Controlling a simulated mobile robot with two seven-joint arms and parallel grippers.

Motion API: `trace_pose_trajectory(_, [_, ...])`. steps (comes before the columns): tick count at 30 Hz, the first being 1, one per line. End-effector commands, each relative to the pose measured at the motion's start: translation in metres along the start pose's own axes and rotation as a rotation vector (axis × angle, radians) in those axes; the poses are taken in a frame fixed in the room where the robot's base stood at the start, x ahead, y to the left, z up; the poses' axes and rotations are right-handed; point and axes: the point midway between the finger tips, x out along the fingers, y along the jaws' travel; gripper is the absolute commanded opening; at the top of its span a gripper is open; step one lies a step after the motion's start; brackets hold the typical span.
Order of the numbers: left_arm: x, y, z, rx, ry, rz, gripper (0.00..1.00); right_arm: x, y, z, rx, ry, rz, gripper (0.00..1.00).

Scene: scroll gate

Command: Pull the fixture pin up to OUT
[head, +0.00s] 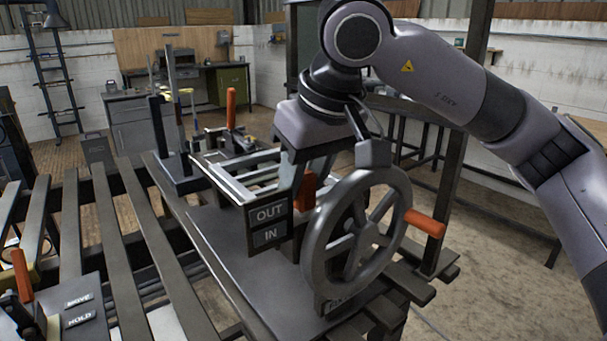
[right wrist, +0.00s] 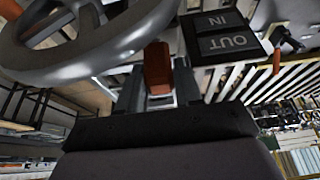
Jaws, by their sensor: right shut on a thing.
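The fixture pin's orange-red grip (head: 306,191) stands just behind the OUT/IN sign (head: 269,224), level with the OUT plate in the head view. It also shows in the right wrist view (right wrist: 158,70), upright between the fingers. My right gripper (head: 307,178) reaches down from above and is shut on the pin's grip. The sign, with OUT above IN, also shows upside down in the right wrist view (right wrist: 226,36). The pin's lower part is hidden behind the sign and the handwheel. My left gripper is not in view.
A large grey handwheel (head: 318,245) with an orange handle (head: 425,223) stands close to the right of the pin. A metal frame (head: 240,180) and an upright orange lever (head: 231,108) lie behind. A MOVE/HOLD plate (head: 79,309) is at lower left beside slatted rails.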

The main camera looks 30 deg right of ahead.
Motion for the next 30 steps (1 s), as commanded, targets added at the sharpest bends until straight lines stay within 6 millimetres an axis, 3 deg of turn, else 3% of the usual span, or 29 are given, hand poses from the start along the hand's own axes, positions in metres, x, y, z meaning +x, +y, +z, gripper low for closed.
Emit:
trace_pose_trajectory(10, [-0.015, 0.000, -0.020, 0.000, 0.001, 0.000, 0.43, -0.031, 0.000, -0.013, 0.000, 0.001, 0.000, 0.00])
trace_pose_trajectory(20, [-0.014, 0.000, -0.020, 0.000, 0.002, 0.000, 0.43, -0.035, 0.001, -0.015, 0.003, 0.009, -0.001, 0.00])
trace_pose_trajectory(21, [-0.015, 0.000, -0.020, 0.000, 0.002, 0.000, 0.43, -0.035, 0.001, -0.015, 0.003, 0.010, -0.001, 0.44])
trace_pose_trajectory(22, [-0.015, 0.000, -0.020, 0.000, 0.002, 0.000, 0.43, -0.035, 0.001, -0.015, 0.003, 0.010, -0.001, 0.54])
trace_pose_trajectory(30, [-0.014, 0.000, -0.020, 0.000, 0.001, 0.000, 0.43, -0.033, 0.000, -0.014, 0.001, 0.004, 0.000, 0.55])
